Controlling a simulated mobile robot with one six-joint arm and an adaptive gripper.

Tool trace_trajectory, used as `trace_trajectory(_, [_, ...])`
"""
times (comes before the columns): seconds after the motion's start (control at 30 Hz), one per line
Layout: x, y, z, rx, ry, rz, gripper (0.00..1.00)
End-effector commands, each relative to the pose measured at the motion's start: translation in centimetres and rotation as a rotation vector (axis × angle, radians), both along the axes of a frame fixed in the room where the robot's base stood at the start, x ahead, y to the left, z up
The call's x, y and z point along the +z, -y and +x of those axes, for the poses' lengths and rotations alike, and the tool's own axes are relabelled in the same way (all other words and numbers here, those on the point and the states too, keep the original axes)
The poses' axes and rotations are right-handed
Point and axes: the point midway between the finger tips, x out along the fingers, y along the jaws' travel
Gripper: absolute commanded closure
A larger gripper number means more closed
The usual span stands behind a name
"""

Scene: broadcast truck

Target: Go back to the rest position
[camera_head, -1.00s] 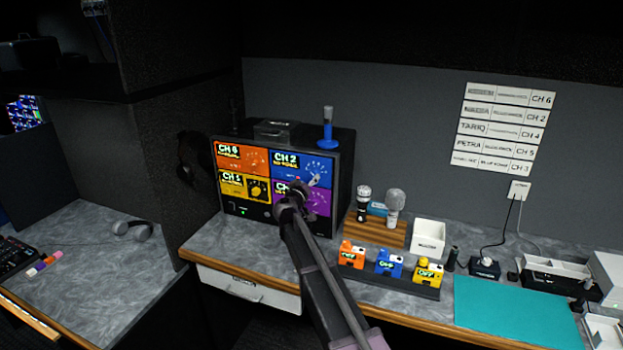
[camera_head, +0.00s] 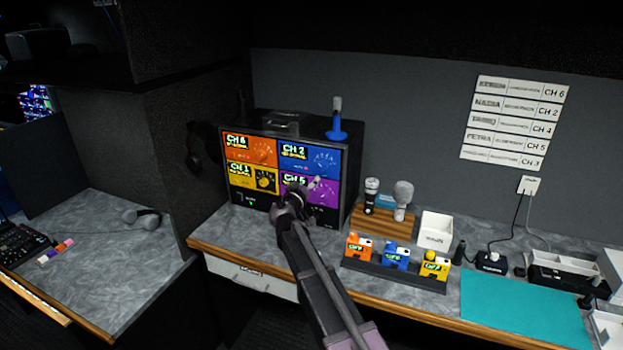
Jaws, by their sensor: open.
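My arm reaches up from the bottom middle of the head view. My gripper (camera_head: 311,187) is at its far end, in front of the channel panel (camera_head: 283,125), a dark box with orange, blue, yellow and purple sections. The fingertips lie over the purple CH 5 section in the picture and are small and dark. Whether they touch the panel I cannot tell. The gripper looks open and I see nothing held in it. Part of the purple section is hidden behind it.
A teal mat (camera_head: 523,310) lies further right. A drawer (camera_head: 250,276) is under the counter edge. Headphones (camera_head: 143,217) lie on the left desk.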

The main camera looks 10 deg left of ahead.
Motion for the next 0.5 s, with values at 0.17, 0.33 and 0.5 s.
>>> trace_trajectory(0.17, [-0.5, 1.7, -0.4, -0.031, -0.022, 0.009, 0.18])
trace_trajectory(0.33, [-2.0, 6.4, -1.7, -0.119, -0.098, 0.041, 0.18])
trace_trajectory(0.5, [-4.8, 13.3, -4.4, -0.251, -0.242, 0.098, 0.18])
